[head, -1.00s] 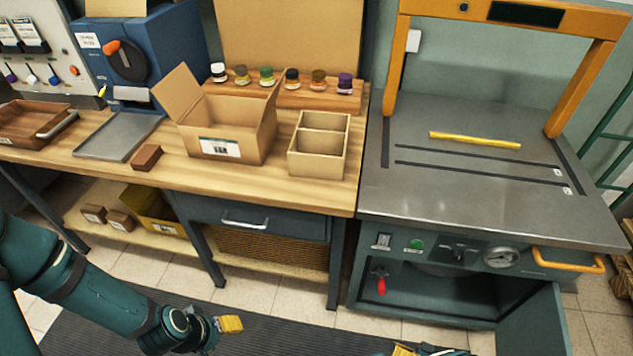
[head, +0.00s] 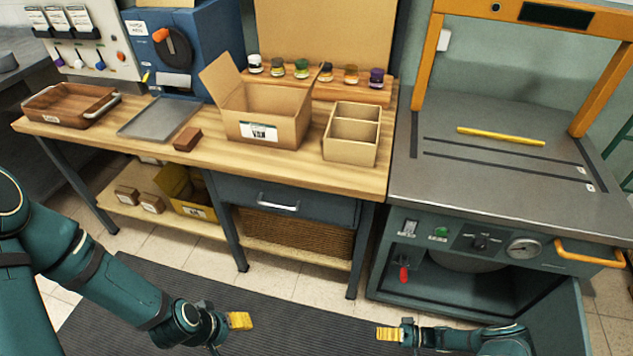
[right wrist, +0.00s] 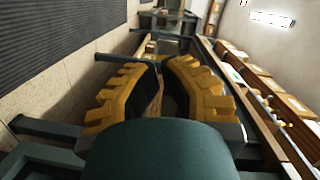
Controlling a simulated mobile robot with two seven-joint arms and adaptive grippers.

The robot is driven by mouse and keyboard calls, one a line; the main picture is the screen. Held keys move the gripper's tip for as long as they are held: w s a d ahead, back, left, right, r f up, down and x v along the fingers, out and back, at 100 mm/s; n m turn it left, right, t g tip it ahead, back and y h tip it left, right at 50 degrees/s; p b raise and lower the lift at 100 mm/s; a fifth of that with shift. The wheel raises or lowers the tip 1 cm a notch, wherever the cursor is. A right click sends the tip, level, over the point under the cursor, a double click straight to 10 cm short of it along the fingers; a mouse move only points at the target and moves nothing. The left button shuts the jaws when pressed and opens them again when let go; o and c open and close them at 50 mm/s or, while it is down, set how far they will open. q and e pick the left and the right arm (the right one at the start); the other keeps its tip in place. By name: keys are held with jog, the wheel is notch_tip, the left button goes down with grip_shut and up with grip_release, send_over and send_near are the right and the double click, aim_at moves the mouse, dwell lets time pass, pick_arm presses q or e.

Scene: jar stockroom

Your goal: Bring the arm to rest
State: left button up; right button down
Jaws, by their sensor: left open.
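My left gripper (head: 239,320) has yellow fingertips. It is open and empty over the dark floor mat, in front of the workbench, at the end of my left arm. My right gripper (head: 390,333) is low at the lower right of the head view, over the mat in front of the press machine, pointing left. In the right wrist view its yellow fingers (right wrist: 161,85) stand apart with a gap between their dark inner faces and nothing held there. Both grippers are clear of the bench.
The wooden workbench (head: 95,140) holds an open carton (head: 285,130), a divided box (head: 350,150), a tray (head: 160,118) and several jars. The press machine (head: 460,190) stands right, its lower door (head: 560,325) open near my right arm. The mat (head: 285,315) between the grippers is clear.

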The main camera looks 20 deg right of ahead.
jog(key=w+a+r+n+g+h, duration=0.2)
jog(key=w+a+r+g+h, duration=0.45)
jog(key=a+r+g, duration=0.5)
jog(key=s+a+r+m+t+h, duration=0.1)
jog(key=a+r+t+h, duration=0.1)
jog(key=r, duration=0.5)
jog(key=s+a+r+t+h, duration=0.1)
jog(key=a+r+t+h, duration=0.2)
jog(key=a+r, duration=0.3)
notch_tip(320, 180, up, 3)
jog(key=shift+s+a+f+m+t, duration=0.2)
jog(key=shift+s+m+t, duration=0.15)
jog(key=shift+t, duration=0.2)
